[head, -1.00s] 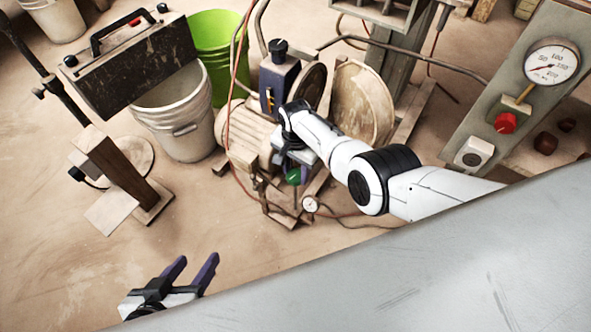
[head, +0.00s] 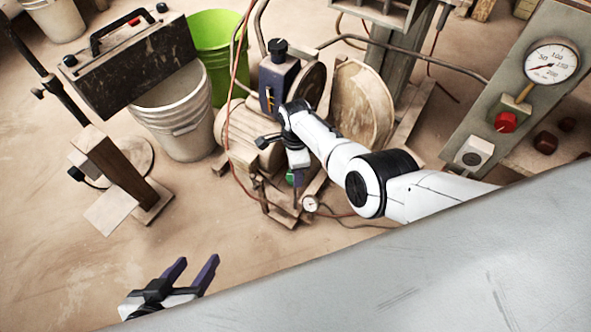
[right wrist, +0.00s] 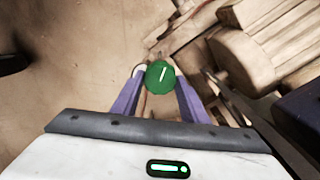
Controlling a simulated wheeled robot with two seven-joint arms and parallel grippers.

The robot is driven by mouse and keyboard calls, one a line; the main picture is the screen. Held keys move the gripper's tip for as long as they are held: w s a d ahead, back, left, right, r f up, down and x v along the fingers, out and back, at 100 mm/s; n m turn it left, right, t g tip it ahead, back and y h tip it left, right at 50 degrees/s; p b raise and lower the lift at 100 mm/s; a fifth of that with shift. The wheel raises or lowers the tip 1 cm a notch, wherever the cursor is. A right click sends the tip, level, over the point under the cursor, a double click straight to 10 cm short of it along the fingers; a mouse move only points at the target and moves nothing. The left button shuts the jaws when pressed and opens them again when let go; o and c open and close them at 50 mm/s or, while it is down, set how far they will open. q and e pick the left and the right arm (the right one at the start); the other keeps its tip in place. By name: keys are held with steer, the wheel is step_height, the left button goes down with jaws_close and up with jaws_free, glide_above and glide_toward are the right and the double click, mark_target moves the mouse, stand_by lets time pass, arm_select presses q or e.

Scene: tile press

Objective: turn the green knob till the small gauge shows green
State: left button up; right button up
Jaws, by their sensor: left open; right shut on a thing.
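The green knob (right wrist: 160,77) sits between the fingertips of my right gripper (right wrist: 160,82) in the right wrist view, with a short pale mark on its face. The right gripper is shut on it. In the head view the knob (head: 293,178) is partly hidden by my right gripper (head: 297,172), low on the pump unit. The small gauge (head: 310,203) is just right of and below the knob; its face is too small to read. My left gripper (head: 190,275) is open and empty at the lower left, far from the knob.
The pump with its motor (head: 250,140) stands behind the knob, with hoses around it. A grey panel (head: 478,110) with a large gauge (head: 551,62) and a red knob (head: 506,121) stands at the right. White (head: 180,115) and green (head: 212,35) buckets stand at the back left. Floor at the left front is clear.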

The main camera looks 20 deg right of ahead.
arm_select(q)
steer(key=shift+w, duration=0.1)
arm_select(e)
steer(key=shift+m, duration=0.3)
steer(key=o, duration=1.1)
arm_select(q)
steer(key=shift+r, duration=0.1)
arm_select(e)
steer(key=shift+r, duration=0.2)
step_height(320, 180, up, 6)
steer(key=p, duration=0.4)
steer(key=shift+f+p, duration=0.2)
steer(key=shift+p, duration=0.2)
arm_select(q)
steer(key=shift+t+y, duration=0.4)
steer(key=shift+t, duration=0.2)
steer(key=r+p, duration=0.1)
steer(key=s+a+r, duration=0.1)
steer(key=a+r+p, duration=0.1)
steer(key=r, duration=0.1)
steer(key=shift+s+a+p, duration=0.2)
steer(key=shift+a+p, duration=0.05)
steer(key=shift+p, duration=0.05)
arm_select(e)
step_height(320, 180, up, 4)
steer(key=shift+r, duration=0.15)
